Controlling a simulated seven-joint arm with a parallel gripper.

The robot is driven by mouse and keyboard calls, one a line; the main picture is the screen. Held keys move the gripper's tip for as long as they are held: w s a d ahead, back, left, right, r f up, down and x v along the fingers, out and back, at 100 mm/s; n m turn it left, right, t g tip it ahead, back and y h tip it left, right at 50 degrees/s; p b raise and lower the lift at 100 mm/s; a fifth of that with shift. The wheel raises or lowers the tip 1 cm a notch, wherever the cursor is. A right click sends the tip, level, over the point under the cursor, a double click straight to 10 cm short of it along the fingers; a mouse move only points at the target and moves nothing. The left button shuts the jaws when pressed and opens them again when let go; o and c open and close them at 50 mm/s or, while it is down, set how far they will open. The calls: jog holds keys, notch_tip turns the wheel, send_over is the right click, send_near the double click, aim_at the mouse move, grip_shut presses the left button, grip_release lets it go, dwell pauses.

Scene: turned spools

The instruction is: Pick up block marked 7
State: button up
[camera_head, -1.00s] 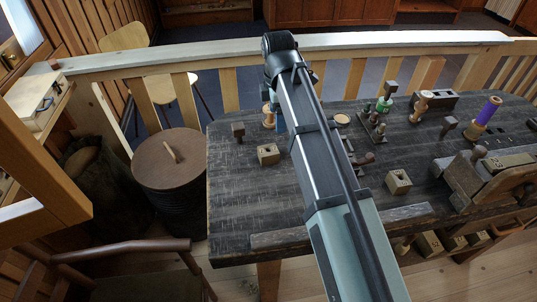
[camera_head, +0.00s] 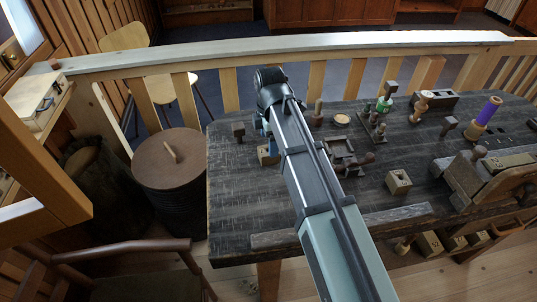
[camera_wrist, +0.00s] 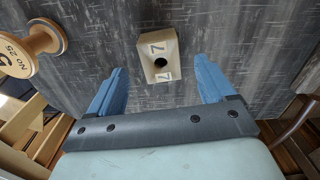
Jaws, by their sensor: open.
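The block marked 7 (camera_wrist: 150,48) is a pale wooden block with a dark round hole, and the digit 7 shows on two of its faces. It rests on the dark, scratched bench top. In the wrist view it lies between and slightly beyond the blue fingertips of my gripper (camera_wrist: 160,66), with space on both sides. My gripper is open and empty. In the head view the block (camera_head: 266,157) is partly hidden by my gripper and arm at the bench's left part.
Another holed block (camera_head: 398,182) sits right of my arm. A dark fixture (camera_head: 350,155) lies just right of my arm. The bench's left front (camera_head: 240,205) is clear.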

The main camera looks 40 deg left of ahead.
jog(key=shift+s+a+f, duration=0.1)
jog(key=shift+s+f, duration=0.05)
jog(key=shift+f, duration=2.45)
jog(key=shift+c, duration=0.2)
jog(key=c, duration=1)
jog(key=shift+r, duration=0.1)
